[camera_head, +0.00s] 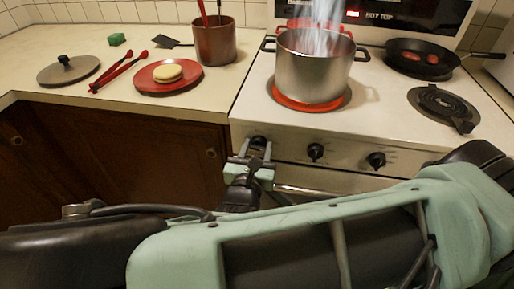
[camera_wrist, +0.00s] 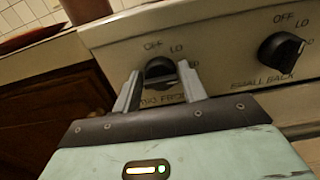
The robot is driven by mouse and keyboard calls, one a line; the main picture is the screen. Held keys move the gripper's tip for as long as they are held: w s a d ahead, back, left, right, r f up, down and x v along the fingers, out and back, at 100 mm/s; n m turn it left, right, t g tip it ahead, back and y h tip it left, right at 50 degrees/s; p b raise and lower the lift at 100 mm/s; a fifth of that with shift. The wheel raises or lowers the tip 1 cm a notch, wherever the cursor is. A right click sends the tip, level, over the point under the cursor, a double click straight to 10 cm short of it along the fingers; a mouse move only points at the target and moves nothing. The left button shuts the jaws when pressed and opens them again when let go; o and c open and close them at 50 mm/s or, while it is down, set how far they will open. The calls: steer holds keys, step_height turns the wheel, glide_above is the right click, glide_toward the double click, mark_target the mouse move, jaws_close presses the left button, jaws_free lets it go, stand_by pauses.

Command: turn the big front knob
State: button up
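The front knob (camera_wrist: 160,69) is a black dial on the white stove panel. My gripper (camera_wrist: 160,77) is open with one finger on each side of this knob, small gaps seeming to remain. In the head view my gripper (camera_head: 250,165) is at the leftmost knob (camera_head: 258,141), which it partly covers.
A black knob labelled "SMALL BACK" (camera_wrist: 282,50) is to the right. Further right is another knob (camera_head: 376,160). A steaming pot (camera_head: 313,72) stands on a glowing red burner (camera_head: 308,104). A frying pan (camera_head: 425,60) is behind the dark coil burner (camera_head: 437,100).

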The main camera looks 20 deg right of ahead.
steer(key=c, duration=0.5)
steer(key=shift+o, duration=0.2)
steer(key=shift+r+n+p, duration=0.2)
steer(key=shift+n+p, duration=0.1)
steer(key=shift+p, duration=0.55)
steer(key=shift+f, duration=0.25)
steer(key=o, duration=1)
steer(key=shift+s+a, duration=0.1)
